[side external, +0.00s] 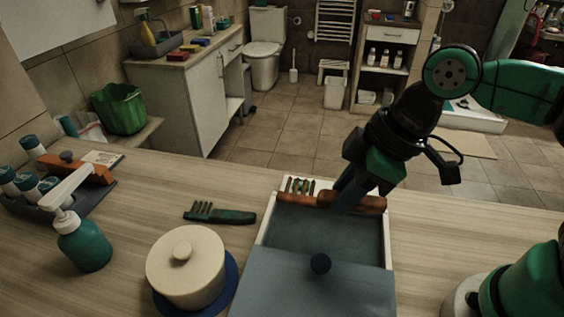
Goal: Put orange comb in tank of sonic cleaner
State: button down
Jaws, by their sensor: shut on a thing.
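The orange comb (292,199) lies level across the far end of the sonic cleaner, its teeth pointing up at the left. My gripper (343,198) is shut on the comb around its middle, and the fingers hide part of it. The sonic cleaner is a white-walled box (386,240) with an open blue-grey tank (315,228) at the far part. A blue-grey lid (300,288) with a dark knob covers its near part. The comb is at the tank's far rim; I cannot tell whether it touches the rim or is above it.
A dark green comb (220,214) lies left of the cleaner. A cream lidded pot (187,265) on a blue base stands near it. A green pump bottle (83,240) and a rack of bottles (75,194) are at the left. The counter right of the cleaner (440,225) is clear.

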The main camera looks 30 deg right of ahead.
aim_at(378, 198)
jog(key=shift+f, duration=5.4)
jog(key=c, duration=0.6)
grip_release()
jog(key=shift+r, duration=0.15)
jog(key=shift+v, duration=5.7)
jog(key=shift+w+d+r, duration=0.1)
jog(key=shift+w+d, duration=0.05)
jog(key=shift+d, duration=0.05)
jog(key=w+d+m+t+h, duration=0.1)
jog(key=w+d+m, duration=0.1)
jog(key=m, duration=0.1)
jog(key=w+d+m+t+h, duration=0.1)
jog(key=w+d+m, duration=0.1)
jog(key=d+m, duration=0.1)
jog(key=w+d+m+t+h, duration=0.1)
jog(key=w+d+m+t, duration=0.1)
jog(key=d+m, duration=0.1)
jog(key=shift+w+f, duration=0.25)
jog(key=shift+w, duration=0.15)
